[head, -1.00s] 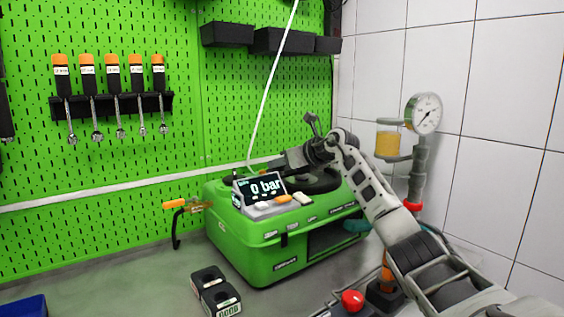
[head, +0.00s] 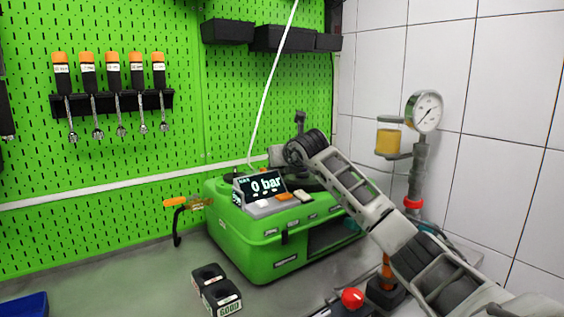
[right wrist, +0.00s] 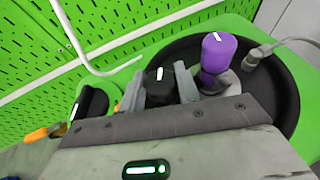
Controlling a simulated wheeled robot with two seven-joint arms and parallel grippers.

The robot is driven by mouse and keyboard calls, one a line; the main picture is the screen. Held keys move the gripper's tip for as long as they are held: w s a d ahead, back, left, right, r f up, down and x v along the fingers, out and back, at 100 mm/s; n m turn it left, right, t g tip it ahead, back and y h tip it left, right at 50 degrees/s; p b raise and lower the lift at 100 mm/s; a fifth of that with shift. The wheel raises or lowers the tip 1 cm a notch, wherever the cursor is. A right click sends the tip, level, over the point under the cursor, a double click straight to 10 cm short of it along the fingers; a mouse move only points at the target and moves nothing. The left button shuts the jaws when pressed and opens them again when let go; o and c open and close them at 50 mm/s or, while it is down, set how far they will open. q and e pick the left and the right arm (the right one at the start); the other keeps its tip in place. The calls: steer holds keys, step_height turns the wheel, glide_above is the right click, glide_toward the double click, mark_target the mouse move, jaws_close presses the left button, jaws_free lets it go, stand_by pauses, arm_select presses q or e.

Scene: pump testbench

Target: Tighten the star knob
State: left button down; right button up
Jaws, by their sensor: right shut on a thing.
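The black star knob (right wrist: 159,92) with a white mark on top sits between the two grey fingers of my right gripper (right wrist: 162,82) in the right wrist view. The fingers are closed against its sides. In the head view my right arm reaches over the green pump case (head: 262,255), and its hand mostly hides the knob there. My left gripper is out of view.
A purple knob (right wrist: 214,52) stands close beside my right fingers in a black round tray (right wrist: 287,95). A pressure gauge (head: 425,111) and a red button (head: 352,298) are near my right arm. A white hose (head: 270,90) hangs behind.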

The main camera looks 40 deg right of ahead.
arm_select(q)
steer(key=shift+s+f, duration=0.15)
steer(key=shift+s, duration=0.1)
arm_select(e)
steer(key=o, duration=1)
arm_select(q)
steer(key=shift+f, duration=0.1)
arm_select(e)
steer(key=shift+s, duration=0.1)
steer(key=shift+s+a+r, duration=0.1)
steer(key=shift+s+a, duration=0.05)
steer(key=shift+s, duration=0.05)
arm_select(q)
steer(key=b, duration=0.2)
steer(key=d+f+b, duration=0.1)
steer(key=b, duration=0.1)
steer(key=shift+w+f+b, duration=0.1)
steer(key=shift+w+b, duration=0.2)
arm_select(e)
steer(key=v, duration=1.5)
steer(key=shift+s+a+r, duration=0.1)
steer(key=shift+r, duration=0.1)
